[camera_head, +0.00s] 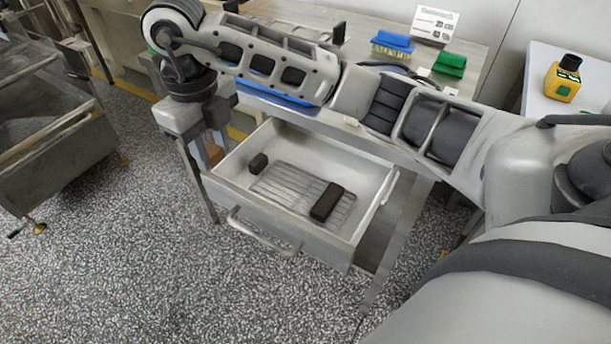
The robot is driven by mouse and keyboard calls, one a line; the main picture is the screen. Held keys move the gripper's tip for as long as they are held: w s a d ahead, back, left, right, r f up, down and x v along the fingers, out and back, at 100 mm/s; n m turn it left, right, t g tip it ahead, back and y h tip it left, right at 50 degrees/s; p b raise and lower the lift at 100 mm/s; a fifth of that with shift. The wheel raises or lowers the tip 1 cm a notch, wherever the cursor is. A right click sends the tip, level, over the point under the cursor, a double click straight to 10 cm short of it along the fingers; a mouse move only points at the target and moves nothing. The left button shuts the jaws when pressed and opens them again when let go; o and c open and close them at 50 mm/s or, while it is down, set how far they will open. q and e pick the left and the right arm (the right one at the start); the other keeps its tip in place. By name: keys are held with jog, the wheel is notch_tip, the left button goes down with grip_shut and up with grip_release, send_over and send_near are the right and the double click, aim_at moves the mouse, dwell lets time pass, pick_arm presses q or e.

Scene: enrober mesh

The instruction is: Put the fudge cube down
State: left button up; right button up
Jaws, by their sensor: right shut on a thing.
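My right gripper (207,150) points down at the left end of my right arm, beside the left rear corner of an open drawer. It is shut on a small brown piece, the fudge cube (216,154), which shows only partly between the fingers and the drawer wall. I cannot tell its exact height. The pulled-out metal drawer (227,190) holds a wire rack (285,187). A dark brown bar (327,201) lies on the rack's right part, and a small dark block (258,163) sits at its left rear. My left gripper is not in view.
The steel table (470,40) above the drawer carries a blue brush (393,42), a green brush (450,64) and a white sign (433,23). A yellow bottle (562,80) stands on a white surface at right. A metal machine (60,120) stands at left. Speckled floor between is clear.

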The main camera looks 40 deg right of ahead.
jog(key=s+d+f+p, duration=0.2)
jog(key=s+d+f, duration=0.15)
jog(key=d, duration=0.55)
send_over(298, 191)
jog(key=a, duration=0.1)
notch_tip(298, 191, down, 5)
jog(key=shift+w+a+r, duration=0.15)
jog(key=shift+d+f, duration=0.35)
jog(key=shift+f, duration=0.15)
jog(key=f, duration=0.3)
jog(key=shift+s+d+f, duration=0.1)
jog(key=shift+s+d, duration=0.1)
jog(key=shift+d, duration=0.1)
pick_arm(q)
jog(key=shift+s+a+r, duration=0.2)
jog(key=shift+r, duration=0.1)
pick_arm(e)
jog(key=shift+f, duration=0.25)
jog(key=shift+f, duration=0.2)
jog(key=o, duration=0.8)
jog(key=shift+c, duration=0.2)
jog(key=shift+r, duration=0.1)
